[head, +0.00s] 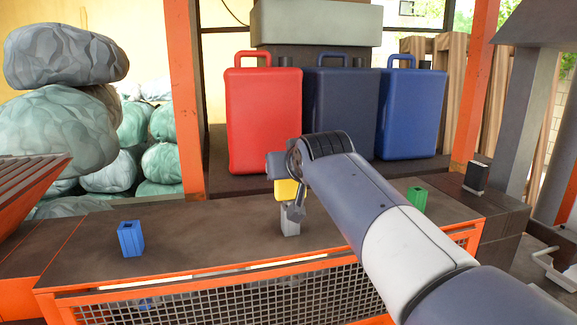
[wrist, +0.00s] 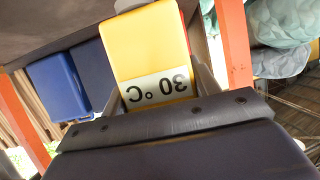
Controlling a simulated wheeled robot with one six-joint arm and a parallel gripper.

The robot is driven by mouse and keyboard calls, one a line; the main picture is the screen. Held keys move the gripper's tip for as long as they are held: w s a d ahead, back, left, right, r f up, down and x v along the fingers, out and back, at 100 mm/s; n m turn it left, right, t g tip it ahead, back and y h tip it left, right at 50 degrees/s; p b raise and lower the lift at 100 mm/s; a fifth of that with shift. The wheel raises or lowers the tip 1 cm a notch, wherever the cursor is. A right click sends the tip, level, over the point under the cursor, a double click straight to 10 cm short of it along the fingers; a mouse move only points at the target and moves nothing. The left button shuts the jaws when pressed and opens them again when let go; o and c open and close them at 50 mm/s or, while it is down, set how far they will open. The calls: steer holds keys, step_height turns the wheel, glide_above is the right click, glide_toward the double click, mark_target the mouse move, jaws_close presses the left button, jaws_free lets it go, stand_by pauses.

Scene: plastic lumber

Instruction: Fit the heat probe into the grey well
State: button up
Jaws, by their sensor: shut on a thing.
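The heat probe (head: 286,190) is a yellow block. In the wrist view the yellow probe (wrist: 152,45) fills the space between the fingers, with a white label reading "30 °C" upside down. My gripper (head: 292,204) is shut on it, and my arm hides part of it in the head view. The grey well (head: 290,228) is a small upright block on the brown bench, directly below the probe in the head view. A finger overlaps its upper part, so I cannot tell whether the probe touches it. The well is not visible in the wrist view.
A blue well (head: 131,239) stands on the bench at left and a green well (head: 417,197) at right, beyond my arm. Red (head: 264,115) and blue (head: 410,112) canisters stand behind. The bench (head: 205,225) is bare between the blue and grey wells.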

steer(key=shift+f, duration=0.25)
steer(key=o, duration=1.2)
steer(key=shift+c, duration=0.2)
steer(key=shift+s, duration=0.1)
steer(key=b+v, duration=0.2)
steer(key=v, duration=0.8)
steer(key=shift+s, duration=0.3)
steer(key=shift+d+r, duration=0.1)
